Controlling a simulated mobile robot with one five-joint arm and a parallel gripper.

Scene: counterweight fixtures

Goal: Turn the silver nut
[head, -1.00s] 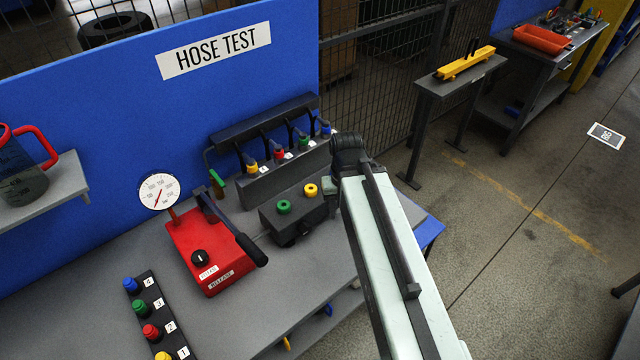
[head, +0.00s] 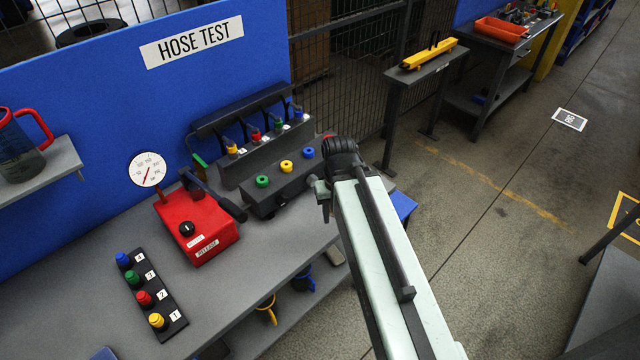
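I cannot make out a silver nut in this view. My arm reaches up from the bottom of the head view, and its dark wrist end is over the right end of the bench (head: 90,285). My gripper (head: 322,198) shows only as a small greyish part at the left of the wrist. Its fingers are mostly hidden, so open or shut cannot be told. Left of it is a dark block with a green ring (head: 262,181), a yellow ring (head: 286,166) and a blue ring (head: 308,153). No contact with the block can be made out.
A red pump (head: 200,228) with a black lever and a round gauge (head: 147,169) stands on the bench. A strip (head: 150,297) of coloured caps lies in front. A blue HOSE TEST panel (head: 100,110) rises behind. The floor (head: 480,260) to the right is open.

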